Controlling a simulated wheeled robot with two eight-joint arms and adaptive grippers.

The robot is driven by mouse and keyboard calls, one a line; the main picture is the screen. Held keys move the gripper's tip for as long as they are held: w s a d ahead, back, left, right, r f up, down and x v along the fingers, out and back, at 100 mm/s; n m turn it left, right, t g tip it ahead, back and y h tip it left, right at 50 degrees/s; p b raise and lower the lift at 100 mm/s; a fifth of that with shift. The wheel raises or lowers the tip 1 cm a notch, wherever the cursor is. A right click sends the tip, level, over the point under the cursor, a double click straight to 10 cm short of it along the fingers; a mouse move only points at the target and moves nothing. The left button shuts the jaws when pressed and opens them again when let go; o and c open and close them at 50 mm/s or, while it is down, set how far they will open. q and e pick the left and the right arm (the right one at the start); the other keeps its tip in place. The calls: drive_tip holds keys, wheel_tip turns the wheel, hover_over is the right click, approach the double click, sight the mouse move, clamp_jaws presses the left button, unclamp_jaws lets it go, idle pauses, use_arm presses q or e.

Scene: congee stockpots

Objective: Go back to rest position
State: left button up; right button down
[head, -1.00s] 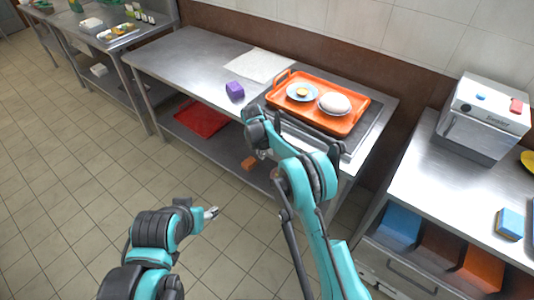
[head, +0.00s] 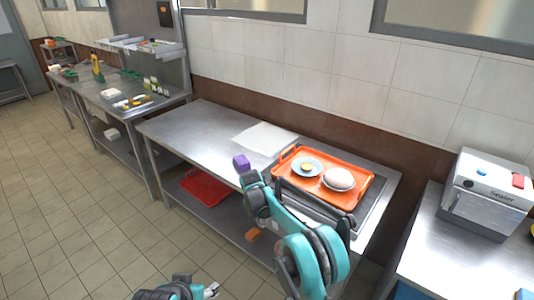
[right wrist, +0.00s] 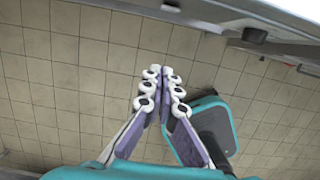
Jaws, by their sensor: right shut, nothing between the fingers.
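A sealer (head: 487,195) stands right. Floor at left is clear.

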drive_tip(key=s+d+r+m+t+y, duration=0.1)
drive_tip(key=s+d+r+m, duration=0.5)
drive_tip(key=r, duration=0.4)
drive_tip(key=s+d+r+m+t, duration=0.1)
drive_tip(key=s+d+r+m, duration=0.6)
drive_tip(key=r, duration=0.2)
drive_tip(key=s+d+m+t, duration=0.1)
drive_tip(key=s+d+m, duration=0.3)
drive_tip(key=s+m, duration=0.4)
drive_tip(key=s+d+f+m+t, duration=0.1)
drive_tip(key=s+d+m, duration=0.4)
drive_tip(key=s, duration=1)
drive_tip(key=m+t, duration=0.1)
drive_tip(key=m, duration=0.1)
drive_tip(key=shift+f+m, duration=0.25)
drive_tip(key=shift+m, duration=0.15)
